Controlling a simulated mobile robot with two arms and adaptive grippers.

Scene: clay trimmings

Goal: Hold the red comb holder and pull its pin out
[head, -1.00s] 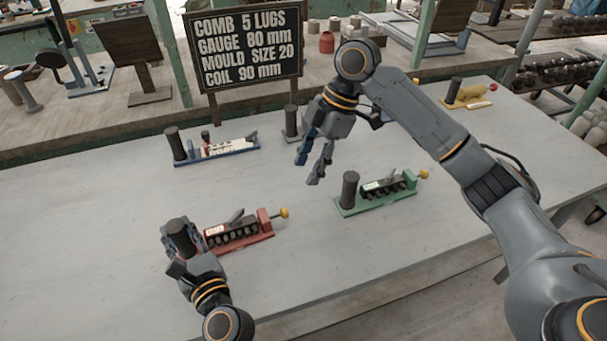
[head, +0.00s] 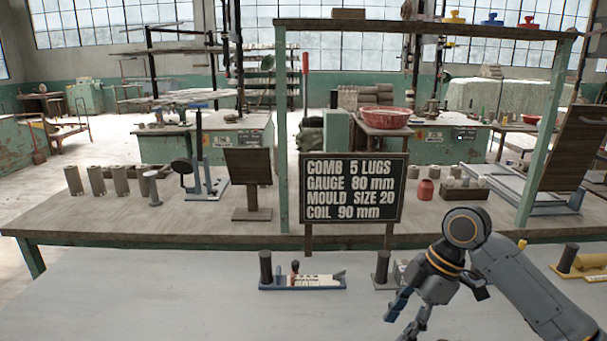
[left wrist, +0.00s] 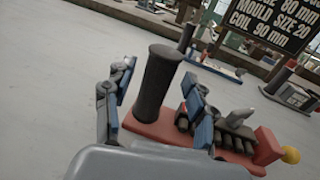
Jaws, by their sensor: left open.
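The red comb holder (left wrist: 180,134) shows only in the left wrist view, with a dark upright post, a dark toothed comb and a red end block. Its pin's yellow knob (left wrist: 290,154) sticks out of that block at the right. My left gripper (left wrist: 158,74) is open, with one blue-padded finger on each side of the post (left wrist: 157,85); I cannot tell whether they touch it.
A blue holder (head: 303,282) stands behind on the grey table (head: 150,290). A grey holder (head: 381,272) and a yellow holder (head: 585,263) stand farther right. The black sign (head: 352,187) reads "COMB 5 LUGS". A wooden bench (head: 130,215) lies behind.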

